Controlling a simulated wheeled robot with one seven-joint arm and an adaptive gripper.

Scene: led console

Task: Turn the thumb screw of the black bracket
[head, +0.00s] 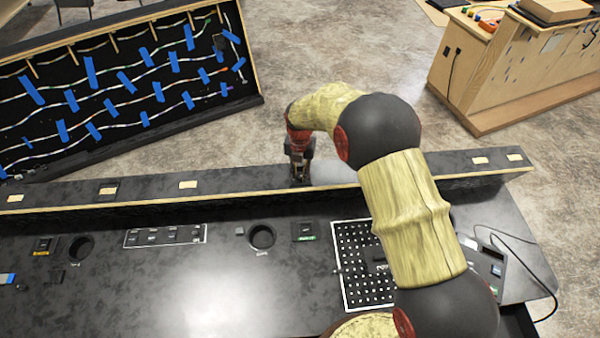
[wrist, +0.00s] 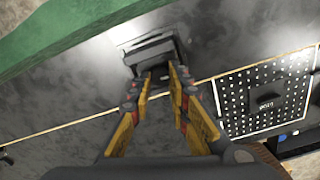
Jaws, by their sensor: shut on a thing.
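The black bracket (wrist: 150,50) shows in the wrist view as a dark block on a dark grey panel, at the top middle of the picture. My gripper (wrist: 160,76) reaches it from below, with its yellow and dark fingers close together at the bracket's near edge. The fingers are shut on a small dark part there, which I take to be the thumb screw; the tips mostly hide it. In the head view my gripper (head: 299,172) is at the console's raised back ledge (head: 240,184), pointing down. I cannot make out the bracket in that view.
The black console top (head: 190,280) carries a white-dotted panel (head: 355,265), round holes and small labelled parts. A cable lies at its right end. A board with wires and blue tape (head: 120,85) stands behind at left, a wooden cabinet (head: 510,75) at back right. Open floor lies between.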

